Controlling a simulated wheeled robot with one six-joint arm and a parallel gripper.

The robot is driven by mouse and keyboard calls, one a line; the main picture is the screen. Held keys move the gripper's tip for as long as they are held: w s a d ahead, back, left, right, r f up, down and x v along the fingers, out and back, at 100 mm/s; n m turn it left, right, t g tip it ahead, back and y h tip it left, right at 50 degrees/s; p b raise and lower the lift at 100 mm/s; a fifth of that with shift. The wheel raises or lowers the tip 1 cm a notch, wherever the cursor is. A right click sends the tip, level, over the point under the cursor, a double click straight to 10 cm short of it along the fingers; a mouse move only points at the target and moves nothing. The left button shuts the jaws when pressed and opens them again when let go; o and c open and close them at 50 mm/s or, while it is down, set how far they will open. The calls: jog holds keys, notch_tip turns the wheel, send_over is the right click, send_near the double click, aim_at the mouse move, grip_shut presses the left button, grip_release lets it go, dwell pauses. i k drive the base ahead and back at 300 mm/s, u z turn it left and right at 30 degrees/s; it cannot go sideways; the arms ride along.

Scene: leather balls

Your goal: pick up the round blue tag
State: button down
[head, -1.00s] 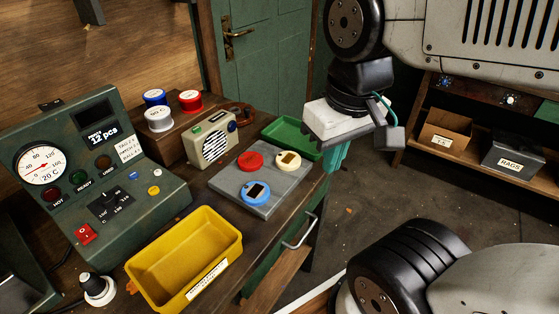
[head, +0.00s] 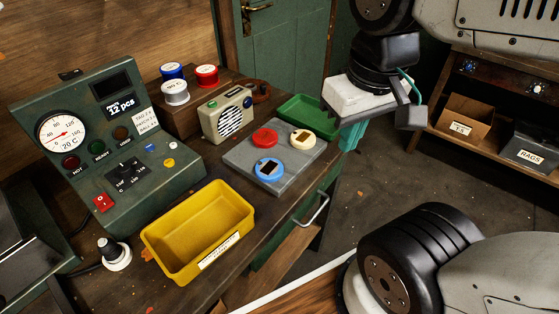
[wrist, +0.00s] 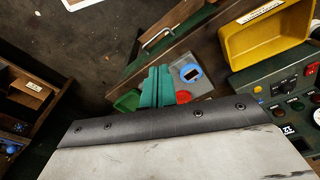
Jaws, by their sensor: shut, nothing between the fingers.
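The round blue tag (head: 269,169) lies on a grey slab (head: 258,190) on the bench, with a dark rectangle on its face. It also shows in the wrist view (wrist: 190,72). A round red tag (head: 264,138) and a round cream tag (head: 302,139) lie behind it on the same slab. My gripper (head: 352,136) has teal fingers and is shut and empty. It hangs to the right of the slab, apart from the blue tag. In the wrist view the teal fingers (wrist: 156,88) show left of the blue tag.
A yellow bin (head: 245,215) stands in front of the slab, and a green tray (head: 308,112) lies behind it. A radio (head: 227,112) and a control box (head: 110,140) stand to the left. A shelf with boxes (head: 465,122) is at the right.

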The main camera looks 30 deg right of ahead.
aim_at(269, 169)
jog(key=u, duration=0.6)
jog(key=k, duration=0.8)
jog(key=z, duration=1.4)
